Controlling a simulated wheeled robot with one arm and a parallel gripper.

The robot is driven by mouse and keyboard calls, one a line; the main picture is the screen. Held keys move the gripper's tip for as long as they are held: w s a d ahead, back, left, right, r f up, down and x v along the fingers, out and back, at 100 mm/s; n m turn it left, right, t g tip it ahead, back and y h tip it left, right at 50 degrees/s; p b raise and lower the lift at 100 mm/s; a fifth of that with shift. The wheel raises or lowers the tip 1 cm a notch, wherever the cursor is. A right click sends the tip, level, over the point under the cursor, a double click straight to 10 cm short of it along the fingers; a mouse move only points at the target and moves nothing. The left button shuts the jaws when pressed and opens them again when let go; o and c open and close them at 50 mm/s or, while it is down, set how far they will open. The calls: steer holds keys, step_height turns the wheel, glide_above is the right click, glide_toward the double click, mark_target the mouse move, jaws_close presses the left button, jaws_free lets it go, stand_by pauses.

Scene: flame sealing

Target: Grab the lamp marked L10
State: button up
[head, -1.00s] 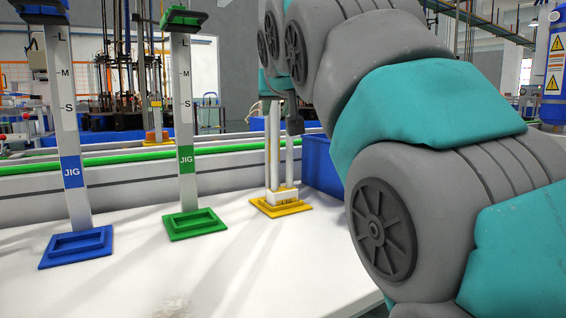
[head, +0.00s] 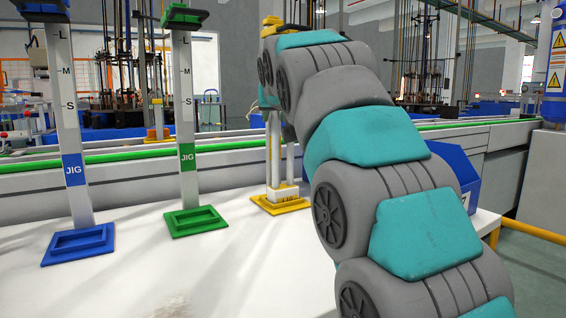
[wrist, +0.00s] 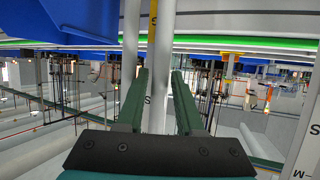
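White tube-shaped lamps (head: 275,150) stand upright on a yellow jig base (head: 290,207) in the head view, partly hidden behind my arm. No L10 mark can be read. In the wrist view, which looks upside down, my gripper (wrist: 160,73) is open with its two green fingers apart. A white upright tube (wrist: 166,50) shows between the fingers, next to a post with a yellow strip (wrist: 152,25) and an S mark. Another white tube (wrist: 131,35) stands just left of them. I cannot tell whether a finger touches any tube.
A blue jig (head: 73,170) and a green jig (head: 187,157) stand left of the yellow one on the white table (head: 150,285). A blue bin (head: 455,165) is behind my arm on the right. The table front is clear.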

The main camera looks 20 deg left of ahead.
steer(key=shift+c, duration=0.4)
jaws_close()
stand_by(0.9)
